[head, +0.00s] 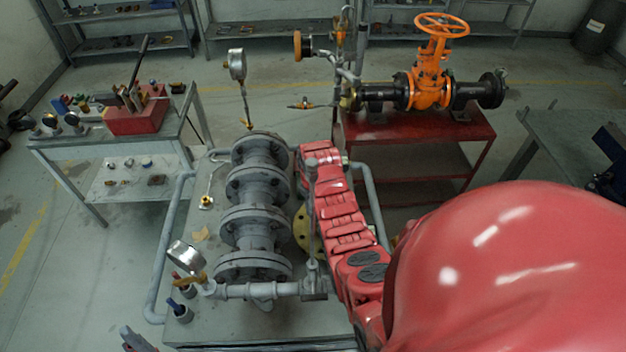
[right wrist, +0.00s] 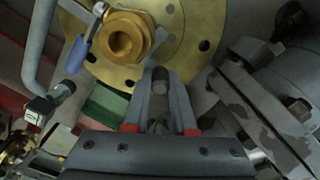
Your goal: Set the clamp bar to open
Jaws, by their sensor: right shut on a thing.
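In the right wrist view my right gripper (right wrist: 160,100) is shut on the end of a grey bar (right wrist: 159,84), which I take to be the clamp bar. The bar's end shows between the two fingers, in front of a yellow flange (right wrist: 205,25). In the head view an upright grey bar (head: 312,215) stands beside my red right arm, right of the grey flanged pipe (head: 258,215). I cannot tell whether it is the held bar. My right fingertips are hidden there. A grey piece at the bottom edge seems to be my left gripper (head: 136,340); its jaws cannot be made out.
A brass fitting (right wrist: 125,38) with a blue-handled lever (right wrist: 80,52) sits close to the right gripper. Bolted grey flanges (right wrist: 265,100) stand at its right. An orange valve (head: 430,85) stands on a red table behind.

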